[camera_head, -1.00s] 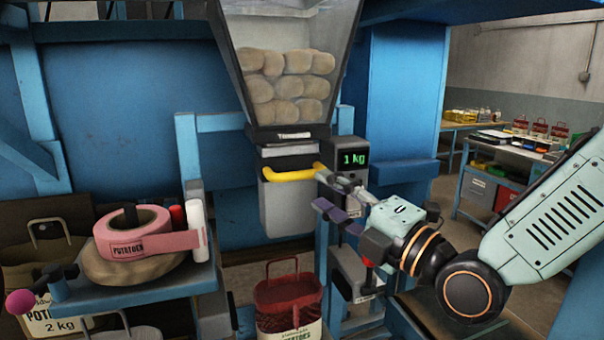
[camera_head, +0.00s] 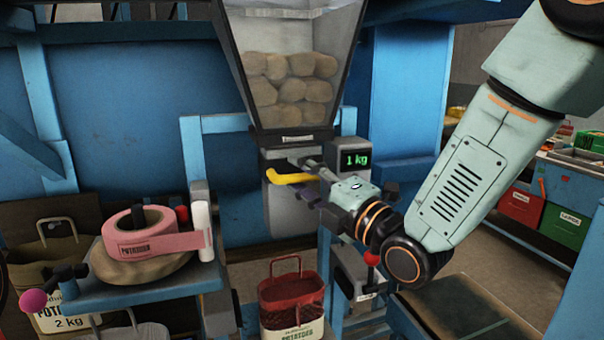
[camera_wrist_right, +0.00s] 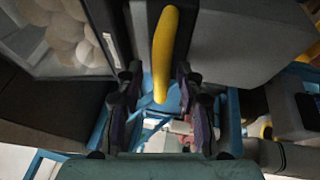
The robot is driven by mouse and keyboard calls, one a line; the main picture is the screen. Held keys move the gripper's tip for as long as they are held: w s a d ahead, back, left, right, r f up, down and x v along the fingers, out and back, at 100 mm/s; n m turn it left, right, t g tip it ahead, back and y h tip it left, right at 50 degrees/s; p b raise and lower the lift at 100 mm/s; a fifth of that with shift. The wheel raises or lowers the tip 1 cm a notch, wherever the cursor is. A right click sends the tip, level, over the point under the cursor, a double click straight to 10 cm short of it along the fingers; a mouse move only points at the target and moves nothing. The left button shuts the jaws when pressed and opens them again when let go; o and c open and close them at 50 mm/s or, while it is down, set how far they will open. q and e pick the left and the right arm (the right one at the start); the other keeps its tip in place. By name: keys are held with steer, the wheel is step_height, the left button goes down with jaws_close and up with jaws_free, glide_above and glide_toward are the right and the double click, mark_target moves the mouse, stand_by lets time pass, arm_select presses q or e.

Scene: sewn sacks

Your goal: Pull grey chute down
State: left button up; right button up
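The grey chute (camera_head: 283,212) hangs under the clear potato hopper (camera_head: 295,45) in the head view. Its yellow handle (camera_head: 285,177) sticks out at its top; the handle also shows in the right wrist view (camera_wrist_right: 165,45). My right gripper (camera_head: 302,184) is at the right end of the handle and partly covers the chute. In the right wrist view its dark fingers (camera_wrist_right: 158,108) are apart, with the near end of the handle between them. I cannot see either finger pressing on it. My left gripper is not in view.
A red sack (camera_head: 291,290) sits open below the chute. A blue shelf (camera_head: 140,288) with a pink tape roll (camera_head: 145,232) is at the left. Blue frame posts flank the hopper.

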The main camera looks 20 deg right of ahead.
steer(key=shift+w, duration=0.3)
steer(key=shift+s+a, duration=0.1)
steer(key=shift+s+a+r, duration=0.1)
steer(key=shift+s, duration=0.1)
steer(key=c, duration=0.3)
steer(key=shift+w+d, duration=0.2)
steer(key=c, duration=0.4)
jaws_close()
